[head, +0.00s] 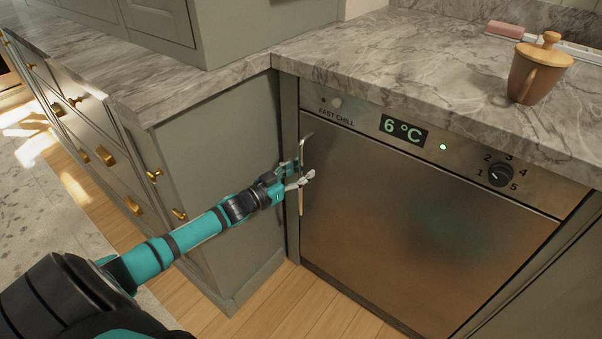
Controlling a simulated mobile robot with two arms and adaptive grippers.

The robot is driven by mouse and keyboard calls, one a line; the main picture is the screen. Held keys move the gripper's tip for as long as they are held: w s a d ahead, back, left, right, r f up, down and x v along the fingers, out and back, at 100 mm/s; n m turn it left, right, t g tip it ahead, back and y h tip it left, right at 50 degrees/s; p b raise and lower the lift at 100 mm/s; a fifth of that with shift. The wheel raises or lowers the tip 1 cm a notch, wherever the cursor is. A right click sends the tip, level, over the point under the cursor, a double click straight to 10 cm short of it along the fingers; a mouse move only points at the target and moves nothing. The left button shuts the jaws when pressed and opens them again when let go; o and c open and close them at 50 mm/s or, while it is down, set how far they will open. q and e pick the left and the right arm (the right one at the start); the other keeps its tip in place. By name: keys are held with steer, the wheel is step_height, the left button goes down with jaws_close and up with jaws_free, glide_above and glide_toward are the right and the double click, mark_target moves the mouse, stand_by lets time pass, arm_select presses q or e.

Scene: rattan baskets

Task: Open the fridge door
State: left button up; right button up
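The fridge door (400,230) is a brushed-metal front under the counter, and it looks shut and flush with its frame. Its slim vertical handle (301,205) runs along the door's left edge. My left gripper (305,168) reaches in from the left and its fingers are at the handle's middle. The fingers overlap the handle in this view, and I cannot tell whether they grip it or stand open around it. My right gripper is out of view.
A control panel (462,160) above the door shows 6 °C and a dial. The marble counter (420,70) holds a brown lidded mug (532,80). A green cabinet (215,165) stands close left of the handle. Wooden floor (325,312) lies free before the door.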

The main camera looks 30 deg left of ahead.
arm_select(q)
steer(key=shift+w, duration=0.1)
jaws_close()
stand_by(0.6)
